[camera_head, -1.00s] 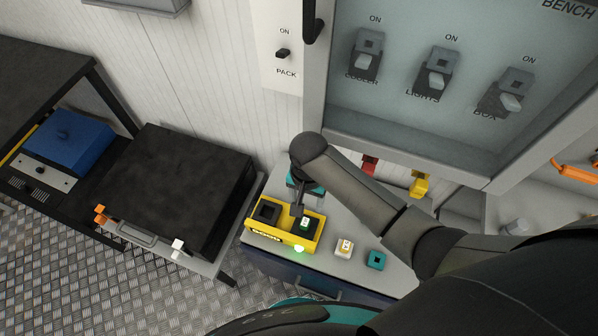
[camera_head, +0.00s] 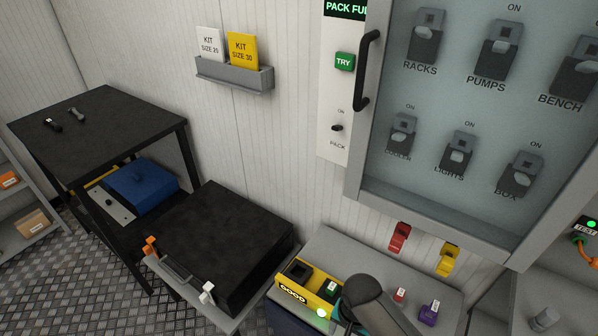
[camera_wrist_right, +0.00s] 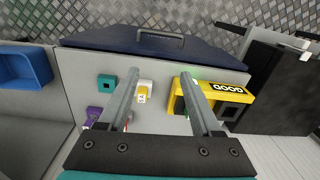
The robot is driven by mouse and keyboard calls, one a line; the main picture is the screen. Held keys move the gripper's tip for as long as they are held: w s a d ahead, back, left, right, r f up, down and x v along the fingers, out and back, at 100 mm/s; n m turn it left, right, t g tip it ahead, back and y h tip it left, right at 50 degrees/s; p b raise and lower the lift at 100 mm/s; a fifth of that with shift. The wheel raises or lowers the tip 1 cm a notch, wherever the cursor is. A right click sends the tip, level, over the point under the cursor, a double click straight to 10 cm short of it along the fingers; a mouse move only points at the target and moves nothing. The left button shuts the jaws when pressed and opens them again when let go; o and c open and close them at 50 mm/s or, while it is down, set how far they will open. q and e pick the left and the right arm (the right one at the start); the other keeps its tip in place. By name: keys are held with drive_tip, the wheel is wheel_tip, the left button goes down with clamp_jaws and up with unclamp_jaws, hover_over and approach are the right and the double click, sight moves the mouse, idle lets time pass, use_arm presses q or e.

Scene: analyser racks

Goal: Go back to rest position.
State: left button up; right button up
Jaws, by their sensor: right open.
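My right arm (camera_head: 372,300) comes in at the bottom of the head view; its link hides its own gripper there. In the right wrist view my right gripper (camera_wrist_right: 157,78) has its two fingers apart with nothing held between them. It hangs above the grey bench top, next to the yellow holder (camera_wrist_right: 237,94). The yellow holder also shows in the head view (camera_head: 294,292), with a dark left slot, a small green-and-white block (camera_head: 331,287) in the right slot and a lit green lamp (camera_head: 321,313). My left gripper is not in view.
A white-and-yellow block (camera_wrist_right: 145,88), a teal block (camera_wrist_right: 107,80) and a purple block (camera_head: 430,312) stand on the bench. A red-and-white block (camera_head: 400,296) is near them. A glass-fronted switch cabinet (camera_head: 460,110) hangs above. A black box (camera_head: 215,235) stands left of the bench.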

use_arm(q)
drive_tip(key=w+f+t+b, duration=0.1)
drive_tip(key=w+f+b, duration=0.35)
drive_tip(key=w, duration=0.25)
use_arm(e)
drive_tip(key=s+d+f+n, duration=0.15)
drive_tip(key=s+f, duration=0.25)
drive_tip(key=f, duration=0.4)
drive_tip(key=s+d+f+n, duration=0.1)
drive_tip(key=s+d+f, duration=0.15)
drive_tip(key=f, duration=0.55)
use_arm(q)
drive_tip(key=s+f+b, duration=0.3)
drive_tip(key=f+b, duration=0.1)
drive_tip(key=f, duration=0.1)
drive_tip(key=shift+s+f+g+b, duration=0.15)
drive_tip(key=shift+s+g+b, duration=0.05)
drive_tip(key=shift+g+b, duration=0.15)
use_arm(e)
drive_tip(key=s+d+f+n, duration=0.2)
drive_tip(key=s+f+n, duration=0.1)
drive_tip(key=s+f, duration=0.4)
drive_tip(key=s+d+f+n, duration=0.2)
drive_tip(key=s+f, duration=0.4)
drive_tip(key=s, duration=0.8)
drive_tip(key=shift+d+f+n+t, duration=0.15)
drive_tip(key=shift+f+n+t, duration=0.25)
drive_tip(key=shift+n, duration=0.15)
